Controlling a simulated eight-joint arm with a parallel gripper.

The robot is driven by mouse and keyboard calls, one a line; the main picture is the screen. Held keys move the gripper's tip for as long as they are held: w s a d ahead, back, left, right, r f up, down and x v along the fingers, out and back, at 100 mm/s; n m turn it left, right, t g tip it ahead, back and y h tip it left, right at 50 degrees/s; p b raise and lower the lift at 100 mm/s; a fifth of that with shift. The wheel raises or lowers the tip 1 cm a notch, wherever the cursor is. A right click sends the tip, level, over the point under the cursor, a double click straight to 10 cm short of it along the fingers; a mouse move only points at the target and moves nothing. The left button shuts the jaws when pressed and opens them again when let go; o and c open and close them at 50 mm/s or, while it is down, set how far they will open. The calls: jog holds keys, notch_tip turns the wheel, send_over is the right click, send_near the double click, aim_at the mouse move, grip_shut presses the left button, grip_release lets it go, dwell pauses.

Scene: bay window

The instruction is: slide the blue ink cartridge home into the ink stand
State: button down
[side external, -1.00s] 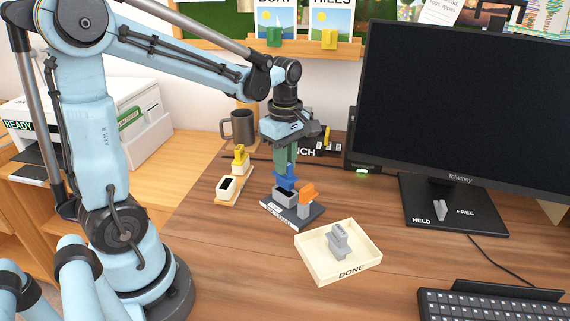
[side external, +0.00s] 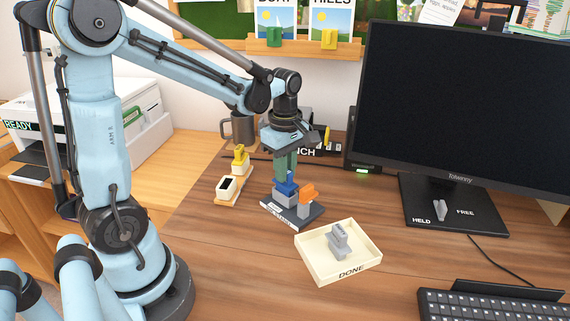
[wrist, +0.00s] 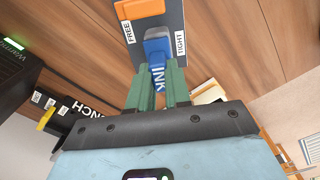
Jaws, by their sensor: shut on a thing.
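The ink stand (side external: 300,221) is a dark base with grey sockets on the desk. The blue ink cartridge (side external: 287,187) is upright at the left socket (side external: 284,198), its lower end in or right against the socket's mouth; how deep it sits is hidden. An orange cartridge (side external: 308,190) stands at the right-hand socket. My gripper (side external: 286,172) is above the left socket, its green fingers shut on the top of the blue cartridge. In the wrist view the blue cartridge (wrist: 157,47) shows between and beyond the fingers, and the stand (wrist: 174,20) carries a FREE label.
A cream DONE tray (side external: 310,269) with a grey piece (side external: 338,240) lies right and in front of the stand. A yellow-topped white item (side external: 229,188) is at left, a grey mug (side external: 239,127) behind. The monitor (side external: 465,105) stands right.

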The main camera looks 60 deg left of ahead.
jog(key=shift+f, duration=0.85)
jog(key=c, duration=1)
grip_release()
notch_tip(320, 180, up, 12)
jog(key=shift+r, duration=0.1)
jog(key=s+d+f+m+t, duration=0.1)
jog(key=d+m+t, duration=0.1)
jog(key=m, duration=0.4)
jog(key=s+d+f+m+t, duration=0.2)
jog(key=d+m, duration=0.1)
jog(key=m, duration=0.4)
jog(key=s+d+f+m+t, duration=0.2)
jog(key=d+m+t, duration=0.1)
jog(key=m, duration=0.4)
jog(key=shift+s+d, duration=0.1)
jog(key=shift+d, duration=0.05)
